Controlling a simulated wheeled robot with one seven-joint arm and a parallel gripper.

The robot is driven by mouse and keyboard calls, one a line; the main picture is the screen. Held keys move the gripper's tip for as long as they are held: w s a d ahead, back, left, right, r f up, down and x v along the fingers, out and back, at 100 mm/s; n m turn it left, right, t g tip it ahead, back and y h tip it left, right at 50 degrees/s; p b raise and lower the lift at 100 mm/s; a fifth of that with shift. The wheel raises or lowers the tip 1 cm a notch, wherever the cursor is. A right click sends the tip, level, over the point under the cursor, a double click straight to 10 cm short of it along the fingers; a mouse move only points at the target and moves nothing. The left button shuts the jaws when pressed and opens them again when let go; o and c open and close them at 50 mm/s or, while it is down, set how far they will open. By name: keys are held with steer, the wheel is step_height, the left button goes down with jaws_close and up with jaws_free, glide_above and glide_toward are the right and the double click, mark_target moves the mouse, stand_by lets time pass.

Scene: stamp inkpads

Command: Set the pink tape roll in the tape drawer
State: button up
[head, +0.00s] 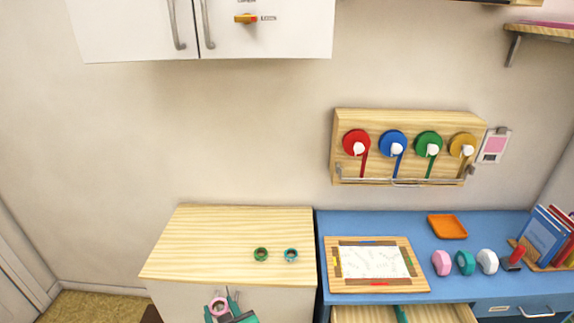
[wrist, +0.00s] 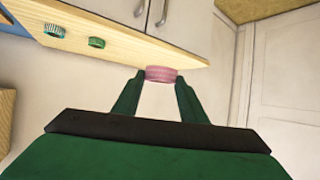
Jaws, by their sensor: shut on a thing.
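The pink tape roll (head: 218,306) is held between the fingertips of my gripper (head: 230,307) at the bottom of the head view, in front of the wooden-topped cabinet. In the wrist view the pink tape roll (wrist: 161,74) sits between the two green fingers of my gripper (wrist: 160,80), which is shut on it. An open drawer (head: 445,314) with a pale wooden inside shows below the blue desk, cut off by the frame edge. A green thing shows at this drawer. No label shows, so I cannot tell whether it is the tape drawer.
Two small green and teal rolls (head: 261,254) lie on the wooden cabinet top (head: 200,235). The blue desk (head: 400,222) bears a drawing board (head: 335,283), an orange tray (head: 447,227), several rounded dispenser-like things (head: 465,263) and books (head: 548,235). A closed drawer (head: 500,309) is at the right.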

steer(key=w+d+f+m+h, duration=0.1)
steer(key=w+d+f, duration=0.15)
steer(key=f, duration=0.25)
steer(key=w+d+f+m+h, duration=0.1)
steer(key=d+f, duration=0.3)
steer(key=f, duration=0.2)
steer(key=s+d+f+m+h, duration=0.1)
steer(key=s+d+f+h, duration=0.1)
steer(key=d+f, duration=0.3)
steer(key=s+d+f+m+t+h, duration=0.1)
steer(key=d+f, duration=0.4)
steer(key=f, duration=0.8)
steer(key=shift+s+f+m+h, duration=0.2)
steer(key=shift+s+m+h, duration=0.2)
steer(key=shift+s+m, duration=0.45)
